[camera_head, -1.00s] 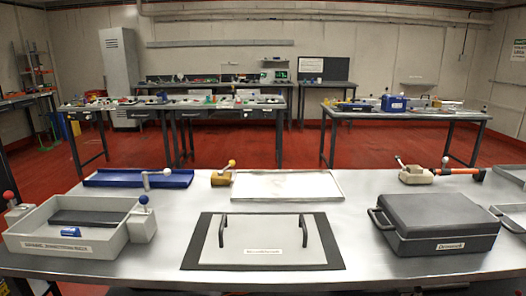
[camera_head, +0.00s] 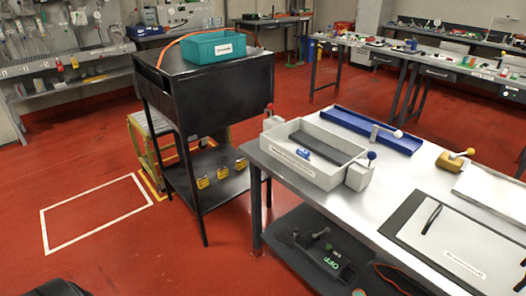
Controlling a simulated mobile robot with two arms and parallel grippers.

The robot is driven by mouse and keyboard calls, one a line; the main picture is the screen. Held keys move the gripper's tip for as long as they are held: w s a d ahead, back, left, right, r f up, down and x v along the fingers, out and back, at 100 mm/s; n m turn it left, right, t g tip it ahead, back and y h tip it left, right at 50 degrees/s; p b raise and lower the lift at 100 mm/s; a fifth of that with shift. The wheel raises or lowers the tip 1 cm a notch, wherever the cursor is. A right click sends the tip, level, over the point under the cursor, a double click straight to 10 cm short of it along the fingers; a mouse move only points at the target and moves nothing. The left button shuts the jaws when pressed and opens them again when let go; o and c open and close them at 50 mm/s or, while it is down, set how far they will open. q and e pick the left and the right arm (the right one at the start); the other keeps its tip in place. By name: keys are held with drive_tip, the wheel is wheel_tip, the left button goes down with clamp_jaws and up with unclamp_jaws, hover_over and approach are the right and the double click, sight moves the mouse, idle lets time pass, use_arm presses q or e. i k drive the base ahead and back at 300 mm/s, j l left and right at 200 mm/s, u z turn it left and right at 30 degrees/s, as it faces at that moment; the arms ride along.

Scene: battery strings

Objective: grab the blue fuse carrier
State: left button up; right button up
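A small blue block (camera_head: 303,153), which looks like the blue fuse carrier, lies inside the open grey box (camera_head: 276,160) at the near left corner of the metal table. A dark bar (camera_head: 316,148) lies beside it in the same box. The box has a label on its front wall, and lever handles with a red knob and a blue knob at its ends. Neither of my grippers is in view.
A black stand (camera_head: 190,90) with a teal bin (camera_head: 216,46) on top is left of the table. Red floor (camera_head: 100,150) is open at left.

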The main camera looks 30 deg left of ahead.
sight(305, 153)
drive_tip(key=u, duration=0.75)
drive_tip(key=i+l+z, duration=0.1)
drive_tip(key=i+l, duration=0.1)
